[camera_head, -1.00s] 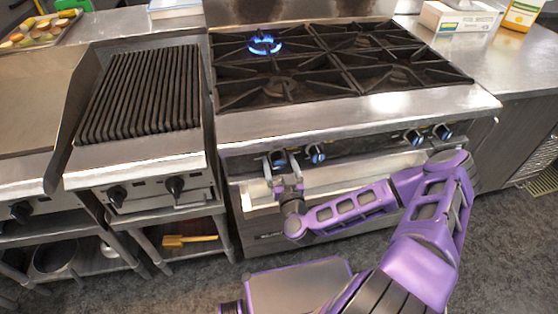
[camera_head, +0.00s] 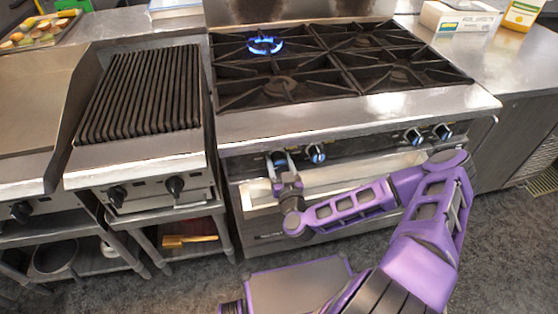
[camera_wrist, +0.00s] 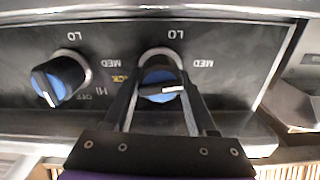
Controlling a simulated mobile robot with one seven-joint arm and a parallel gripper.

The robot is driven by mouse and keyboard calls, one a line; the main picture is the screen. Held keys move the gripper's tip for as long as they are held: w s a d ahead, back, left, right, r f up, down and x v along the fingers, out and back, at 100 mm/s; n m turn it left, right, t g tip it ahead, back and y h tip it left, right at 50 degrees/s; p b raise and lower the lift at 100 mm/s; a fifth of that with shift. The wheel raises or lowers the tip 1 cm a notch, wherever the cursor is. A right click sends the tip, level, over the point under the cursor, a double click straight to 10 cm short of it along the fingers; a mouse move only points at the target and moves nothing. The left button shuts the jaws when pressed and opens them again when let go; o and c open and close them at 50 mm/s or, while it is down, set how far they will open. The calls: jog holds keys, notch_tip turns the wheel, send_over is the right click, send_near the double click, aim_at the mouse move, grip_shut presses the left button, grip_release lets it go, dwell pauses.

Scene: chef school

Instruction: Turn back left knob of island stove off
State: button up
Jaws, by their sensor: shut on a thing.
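The island stove (camera_head: 330,112) stands in the middle of the head view, with a blue flame (camera_head: 265,45) lit on its back left burner. My gripper (camera_head: 281,164) is at the leftmost blue-and-black knob (camera_head: 277,158) on the stove's front panel. In the wrist view my gripper (camera_wrist: 159,83) is shut on this knob (camera_wrist: 158,82), one finger on each side. The knob's pale pointer bar lies nearly level in that view. The fingers partly cover the markings around it; LO and MED can be read upside down.
A second knob (camera_head: 316,153) sits close to the right of the held one; it also shows in the wrist view (camera_wrist: 60,80). Two more knobs (camera_head: 428,134) are farther right. A grill (camera_head: 140,95) stands left of the stove. The oven handle lies below the panel.

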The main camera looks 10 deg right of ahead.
jog(key=m+b, duration=0.1)
jog(key=m, duration=0.4)
jog(key=shift+d+f+m+b, duration=0.1)
jog(key=shift+m+b, duration=0.2)
jog(key=shift+b, duration=0.05)
jog(key=m+b, duration=0.1)
jog(key=m, duration=0.3)
jog(key=shift+d+f, duration=0.1)
jog(key=m+b, duration=0.2)
jog(key=m, duration=0.4)
jog(key=shift+f, duration=0.15)
jog(key=m+b, duration=0.1)
jog(key=m, duration=0.3)
jog(key=shift+m+b, duration=0.3)
jog(key=o, duration=1.4)
jog(key=shift+c, duration=0.2)
